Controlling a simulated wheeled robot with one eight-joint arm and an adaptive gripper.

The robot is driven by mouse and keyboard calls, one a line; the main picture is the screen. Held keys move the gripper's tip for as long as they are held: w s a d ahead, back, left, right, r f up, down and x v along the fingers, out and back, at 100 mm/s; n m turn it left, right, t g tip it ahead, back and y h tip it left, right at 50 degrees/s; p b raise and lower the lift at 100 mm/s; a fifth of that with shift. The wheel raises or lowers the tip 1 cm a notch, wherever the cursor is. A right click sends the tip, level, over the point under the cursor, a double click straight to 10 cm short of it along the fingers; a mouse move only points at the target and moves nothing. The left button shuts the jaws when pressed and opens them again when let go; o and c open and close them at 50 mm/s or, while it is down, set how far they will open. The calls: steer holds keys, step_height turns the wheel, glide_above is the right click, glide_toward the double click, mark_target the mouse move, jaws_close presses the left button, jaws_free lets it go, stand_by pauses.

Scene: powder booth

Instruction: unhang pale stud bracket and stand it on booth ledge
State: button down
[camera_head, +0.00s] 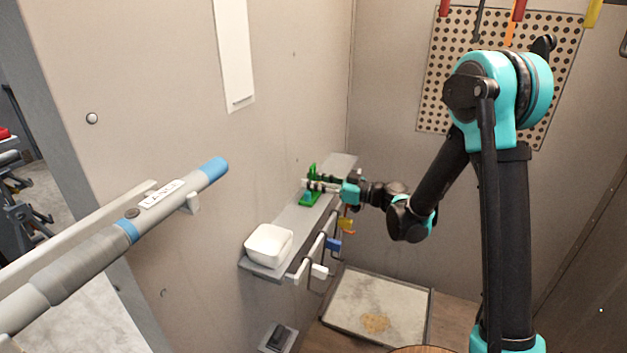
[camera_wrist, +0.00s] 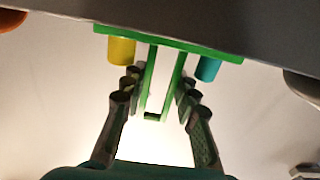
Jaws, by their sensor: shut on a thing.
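A green bracket (camera_head: 311,199) is upright at the grey booth ledge (camera_head: 290,222), towards its far half. My gripper (camera_head: 322,185) is shut on it from the right. In the wrist view my fingers (camera_wrist: 158,108) close on both sides of the green bracket's (camera_wrist: 180,80) narrow loop. A yellow stud (camera_wrist: 121,50) and a teal stud (camera_wrist: 208,68) stick out from its flat green plate. The plate lies against or very near the ledge's grey surface (camera_wrist: 230,22); I cannot tell if they touch. No stud on it looks clearly pale.
A white bowl (camera_head: 268,245) stands on the near end of the ledge. Under the ledge's right edge hang a yellow piece (camera_head: 347,224), a blue piece (camera_head: 333,244) and a white piece (camera_head: 319,271). A pegboard (camera_head: 440,90) with tools is on the back wall.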

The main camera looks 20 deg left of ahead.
steer(key=c, duration=1.1)
jaws_free()
steer(key=shift+o, duration=0.2)
steer(key=d, duration=1.2)
steer(key=s+d+f+m+t+h, duration=0.1)
steer(key=s+d+f+m+h, duration=0.3)
steer(key=d, duration=0.7)
steer(key=s+d+f+m+t+h, duration=0.1)
steer(key=s+d+f+m+h, duration=0.3)
steer(key=s+d+m+h, duration=0.3)
steer(key=s+d+f+m+t+h, duration=0.1)
steer(key=s+d+f+m+h, duration=0.4)
steer(key=d, duration=1)
steer(key=shift+s+d+m+h, duration=0.3)
steer(key=shift+s+m+h, duration=0.3)
steer(key=shift+s+h, duration=0.4)
